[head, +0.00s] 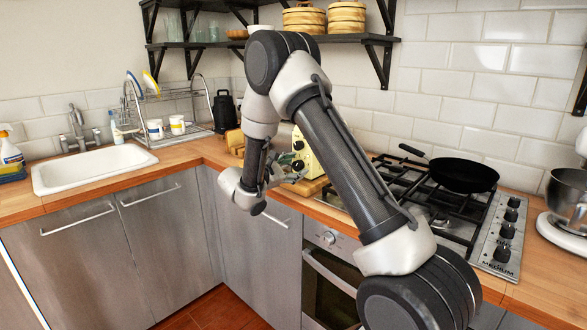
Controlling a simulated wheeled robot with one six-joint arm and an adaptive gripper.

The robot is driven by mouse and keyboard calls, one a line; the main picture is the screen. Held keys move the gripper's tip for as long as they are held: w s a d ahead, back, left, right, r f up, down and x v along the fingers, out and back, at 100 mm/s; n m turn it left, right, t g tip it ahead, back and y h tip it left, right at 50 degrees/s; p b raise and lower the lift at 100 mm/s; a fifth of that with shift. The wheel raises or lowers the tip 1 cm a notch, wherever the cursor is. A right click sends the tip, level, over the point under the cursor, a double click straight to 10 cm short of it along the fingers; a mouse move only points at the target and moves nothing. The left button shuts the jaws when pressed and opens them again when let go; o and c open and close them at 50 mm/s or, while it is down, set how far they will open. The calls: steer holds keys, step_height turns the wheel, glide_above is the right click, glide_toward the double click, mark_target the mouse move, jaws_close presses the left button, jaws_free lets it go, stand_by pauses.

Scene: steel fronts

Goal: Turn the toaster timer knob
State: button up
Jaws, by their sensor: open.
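The toaster (309,153) is a pale cream box on a wooden board on the counter, near the corner and left of the stove. Two dark round knobs (298,145) show on its front, one above the other; which one is the timer cannot be told. My arm hides the toaster's right side. My gripper (292,177) is open and empty, in front of the toaster's lower part and just below the lower knob. Whether it touches the toaster cannot be told from this view.
A gas stove (440,205) with a black pan (464,174) lies to the right. A wooden item (234,141) stands left of the toaster. A dish rack (165,115) and white sink (92,168) are further left. Counter left of the corner has free room.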

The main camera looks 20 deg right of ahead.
steer(key=v, duration=1.2)
steer(key=w+d+n, duration=0.1)
steer(key=d+n, duration=0.1)
steer(key=d, duration=0.1)
steer(key=w+d+n, duration=0.2)
steer(key=d, duration=0.2)
steer(key=w+d+f+n+t, duration=0.1)
steer(key=d+n, duration=0.1)
steer(key=d, duration=0.2)
steer(key=shift+w+d+f+n+h, duration=0.1)
steer(key=shift+w+n+h, duration=0.2)
steer(key=c, duration=1)
